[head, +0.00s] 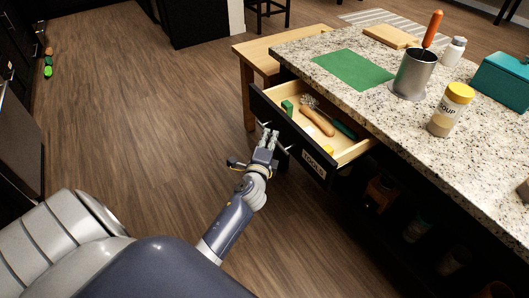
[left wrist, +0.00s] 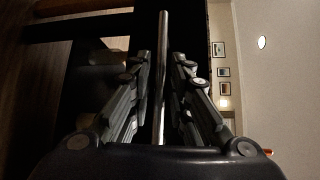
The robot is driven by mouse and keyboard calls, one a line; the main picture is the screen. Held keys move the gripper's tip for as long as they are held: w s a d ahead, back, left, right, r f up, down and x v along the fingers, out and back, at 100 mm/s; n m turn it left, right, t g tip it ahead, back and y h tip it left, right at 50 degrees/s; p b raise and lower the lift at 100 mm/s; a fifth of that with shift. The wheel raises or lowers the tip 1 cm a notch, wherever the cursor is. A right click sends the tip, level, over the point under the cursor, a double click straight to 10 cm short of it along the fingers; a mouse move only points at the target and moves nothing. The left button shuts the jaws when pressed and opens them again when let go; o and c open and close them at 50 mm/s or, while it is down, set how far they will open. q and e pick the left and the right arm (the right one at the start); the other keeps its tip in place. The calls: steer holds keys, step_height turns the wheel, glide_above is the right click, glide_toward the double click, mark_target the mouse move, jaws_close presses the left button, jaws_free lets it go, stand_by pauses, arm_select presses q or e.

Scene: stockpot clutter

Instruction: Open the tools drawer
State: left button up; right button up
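The tools drawer (head: 340,156) is pulled out of the dark island, with a pale wooden inside and a TOOLS label (head: 314,162) on its dark front. My left gripper (head: 268,136) is at the drawer front by the metal handle bar (head: 287,150). In the left wrist view the bar (left wrist: 161,75) stands between the two fingers (left wrist: 163,60), with a gap on each side. The fingers look open around it. Part of the handle is hidden by the gripper in the head view. My right gripper is not in view.
The drawer holds a wooden-handled tool (head: 317,122), a green block (head: 288,107) and other items. On the granite counter (head: 395,112) stand a metal pot (head: 412,76), a soup jar (head: 451,110) and a teal box (head: 503,82). The floor (head: 150,130) left of the drawer is clear.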

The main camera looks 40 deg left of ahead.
arm_select(q)
steer(key=v, duration=0.9)
steer(key=shift+s, duration=0.3)
steer(key=shift+d, duration=0.1)
